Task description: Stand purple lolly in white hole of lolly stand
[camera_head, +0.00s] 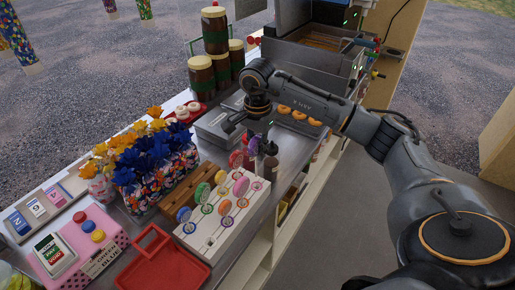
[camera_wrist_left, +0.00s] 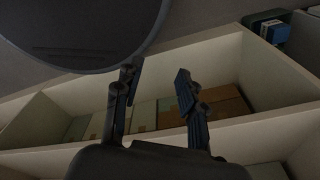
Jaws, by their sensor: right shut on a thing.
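The white lolly stand (camera_head: 213,240) lies on the counter in the head view, with several colourful round lollies standing in it and coloured rings on its top. My right gripper (camera_head: 252,139) is above and beyond the stand's far end, pointing down and shut on a lolly. The held lolly looks purple, but it is small and partly hidden by the fingers. A magenta lolly (camera_head: 236,159) shows just below the gripper. My left gripper (camera_wrist_left: 158,100) shows in the left wrist view, fingers apart and empty, in front of a shelf.
A wooden block (camera_head: 181,194) lies beside the stand, next to several flower-topped jars (camera_head: 150,165). A red tray (camera_head: 163,262) and a pink box (camera_head: 92,250) are at the near left. Tall brown jars (camera_head: 215,35) and a tray of doughnuts (camera_head: 300,116) stand farther back.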

